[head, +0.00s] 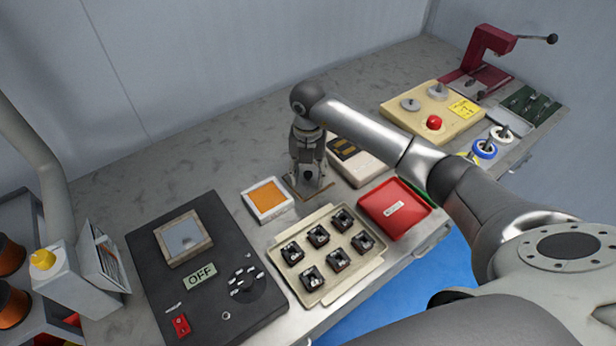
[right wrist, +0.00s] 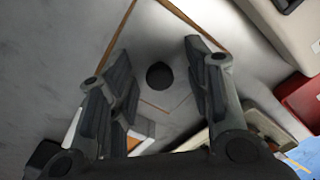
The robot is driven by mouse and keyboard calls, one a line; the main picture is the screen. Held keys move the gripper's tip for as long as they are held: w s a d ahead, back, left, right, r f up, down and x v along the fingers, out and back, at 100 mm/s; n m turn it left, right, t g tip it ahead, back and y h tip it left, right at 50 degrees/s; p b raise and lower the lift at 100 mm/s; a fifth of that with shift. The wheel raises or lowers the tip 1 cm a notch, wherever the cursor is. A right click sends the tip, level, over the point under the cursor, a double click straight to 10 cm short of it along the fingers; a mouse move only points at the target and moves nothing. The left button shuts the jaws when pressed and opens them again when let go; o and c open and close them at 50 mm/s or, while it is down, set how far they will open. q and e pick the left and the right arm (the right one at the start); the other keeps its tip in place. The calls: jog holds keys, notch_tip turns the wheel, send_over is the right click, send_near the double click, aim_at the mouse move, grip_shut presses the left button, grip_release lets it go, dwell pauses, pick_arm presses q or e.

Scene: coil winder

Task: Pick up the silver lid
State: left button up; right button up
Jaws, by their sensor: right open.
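The silver lid (right wrist: 158,38) shows in the right wrist view as a pale grey surface with a dark round knob (right wrist: 160,76) and brown edging around it. My right gripper (right wrist: 155,65) is open, its two fingers on either side of the knob with gaps to both. In the head view my right gripper (head: 308,182) points down over the same spot and hides most of the lid. I cannot tell how far the fingertips are above the lid. My left gripper is not in view.
An orange-topped white box (head: 268,199) stands close left of the gripper. A tray of several black parts (head: 354,275) lies in front, a red box (head: 394,208) to the right, a beige device (head: 357,165) behind right. A black "OFF" panel (head: 215,322) is further left.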

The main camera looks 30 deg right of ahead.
jog(key=shift+c, duration=0.5)
grip_shut()
jog(key=shift+r, duration=0.1)
